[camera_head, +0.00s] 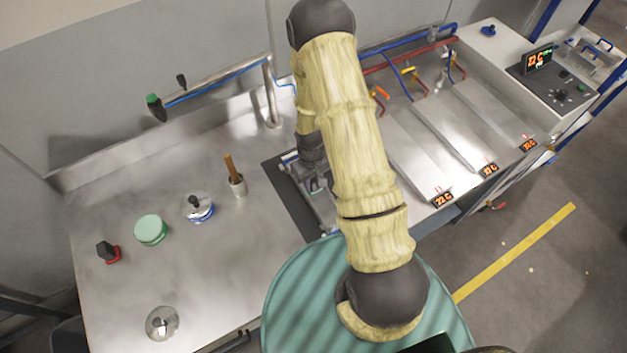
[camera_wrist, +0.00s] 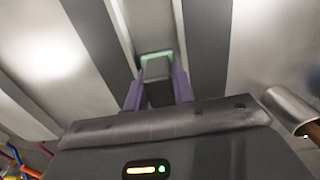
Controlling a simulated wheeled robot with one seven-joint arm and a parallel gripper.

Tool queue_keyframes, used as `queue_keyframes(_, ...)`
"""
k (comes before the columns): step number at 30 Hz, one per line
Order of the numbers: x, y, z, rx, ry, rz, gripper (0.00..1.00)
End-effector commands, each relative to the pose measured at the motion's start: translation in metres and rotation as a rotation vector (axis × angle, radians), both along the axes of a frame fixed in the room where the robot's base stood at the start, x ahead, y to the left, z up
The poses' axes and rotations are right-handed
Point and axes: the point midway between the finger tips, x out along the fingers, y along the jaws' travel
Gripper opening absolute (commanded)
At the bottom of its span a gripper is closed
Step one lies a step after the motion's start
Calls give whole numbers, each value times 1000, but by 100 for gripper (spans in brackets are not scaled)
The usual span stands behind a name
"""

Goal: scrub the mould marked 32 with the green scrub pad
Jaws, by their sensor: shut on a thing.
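In the wrist view my gripper (camera_wrist: 158,85) has its purple fingers shut on the grey block handle of the scrub pad. The pad's green edge (camera_wrist: 157,56) shows just beyond the fingertips, against a pale metal strip between dark bands. I cannot tell whether it touches the metal. In the head view my gripper (camera_head: 316,184) is low over the left part of the metal plates, partly hidden by my arm. Metal moulds (camera_head: 432,148) lie right of my arm, with small orange displays at their near ends. The far right display (camera_head: 528,145) may read 32, but its digits are unclear.
A steel bench (camera_head: 185,265) left of my arm holds a green round pad (camera_head: 151,230), a blue-and-steel knobbed piece (camera_head: 199,208) and a cup with a wooden handle (camera_head: 237,184). Blue and red pipes (camera_head: 415,52) run behind the moulds. A control box (camera_head: 552,75) stands far right.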

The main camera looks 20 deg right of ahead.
Motion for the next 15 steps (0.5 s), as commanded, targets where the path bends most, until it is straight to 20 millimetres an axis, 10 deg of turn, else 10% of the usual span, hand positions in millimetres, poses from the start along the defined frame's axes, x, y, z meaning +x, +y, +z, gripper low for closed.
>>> queue_keyframes(15,25,5,-4,0,-1,1,7)
